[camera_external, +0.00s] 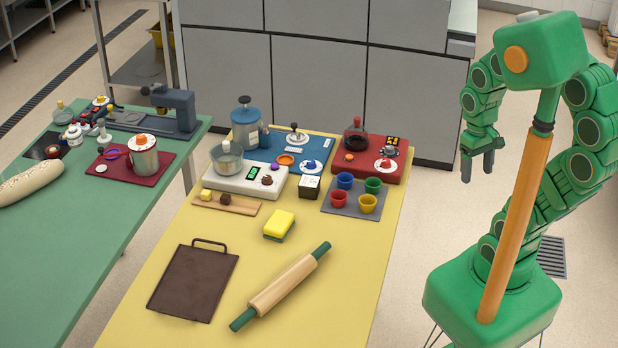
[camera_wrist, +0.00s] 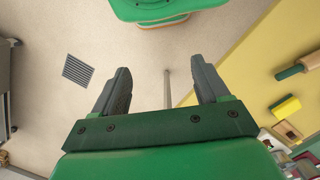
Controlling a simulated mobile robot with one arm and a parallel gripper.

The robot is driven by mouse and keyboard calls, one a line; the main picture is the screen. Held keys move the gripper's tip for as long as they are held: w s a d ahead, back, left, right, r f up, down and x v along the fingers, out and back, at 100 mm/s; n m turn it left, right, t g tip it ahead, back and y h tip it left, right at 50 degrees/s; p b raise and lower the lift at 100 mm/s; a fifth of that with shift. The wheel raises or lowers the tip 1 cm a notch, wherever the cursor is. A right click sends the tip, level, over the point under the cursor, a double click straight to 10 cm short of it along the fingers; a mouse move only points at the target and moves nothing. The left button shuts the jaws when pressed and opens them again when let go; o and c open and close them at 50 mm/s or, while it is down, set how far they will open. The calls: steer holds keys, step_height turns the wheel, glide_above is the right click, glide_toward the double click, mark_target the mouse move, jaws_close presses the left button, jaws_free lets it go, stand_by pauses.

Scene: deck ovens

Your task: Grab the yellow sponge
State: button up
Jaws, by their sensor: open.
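The yellow sponge (camera_external: 280,222), with a green underside, lies on the yellow table (camera_external: 215,285) near its middle. It also shows small at the right of the wrist view (camera_wrist: 286,106). My gripper (camera_external: 478,176) hangs over the floor to the right of the table, well apart from the sponge. In the wrist view my gripper (camera_wrist: 164,82) has its two dark fingers spread with nothing between them.
A rolling pin (camera_external: 282,287) and a dark brown board (camera_external: 193,282) lie in front of the sponge. A grey tray of coloured cups (camera_external: 353,201), a white scale (camera_external: 238,182) and a wooden board (camera_external: 228,204) stand behind it. Bare table surrounds the sponge closely.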

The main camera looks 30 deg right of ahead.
steer(key=o, duration=0.3)
steer(key=shift+o, duration=0.2)
steer(key=w+a+m, duration=0.2)
steer(key=w+a, duration=0.4)
steer(key=w, duration=0.4)
steer(key=m+g+y, duration=0.1)
steer(key=m+y, duration=0.2)
steer(key=m, duration=0.5)
glide_toward(279, 220)
steer(key=shift+s+d+f, duration=0.1)
steer(key=shift+d+f, duration=0.15)
steer(key=shift+f, duration=0.8)
steer(key=shift+a+f+y, duration=0.3)
steer(key=shift+a+f, duration=0.1)
steer(key=shift+a, duration=0.05)
steer(key=shift+s+x, duration=0.2)
steer(key=shift+x, duration=3.5)
